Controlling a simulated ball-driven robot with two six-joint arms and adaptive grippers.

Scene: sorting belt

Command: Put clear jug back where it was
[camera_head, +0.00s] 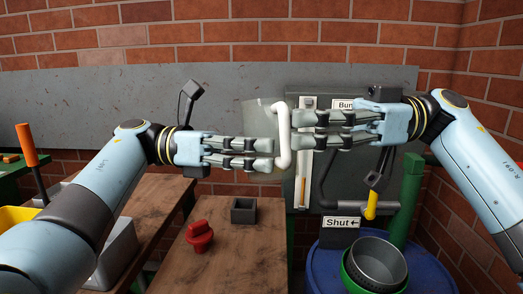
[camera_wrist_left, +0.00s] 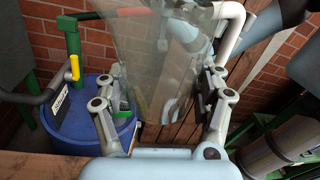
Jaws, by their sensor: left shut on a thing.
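The clear jug (camera_head: 258,116) is held up in front of the wall, its see-through body faint and its white handle (camera_head: 285,150) on the right side. In the left wrist view the jug (camera_wrist_left: 145,45) lies between my finger pads, with its handle at the upper right. My left gripper (camera_head: 272,154) is shut on the jug's body. My right gripper (camera_head: 296,128) is at the handle from the right, its fingertips beside or behind it. I cannot tell whether it grips the handle.
A red knob-shaped object (camera_head: 199,237) and a small dark open box (camera_head: 243,210) stand on the wooden table (camera_head: 225,268) below. A blue barrel (camera_head: 322,265) with nested bowls (camera_head: 377,262) and a "Shut" sign (camera_head: 341,223) are at lower right. A yellow-handled lever (camera_head: 371,205) hangs above.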

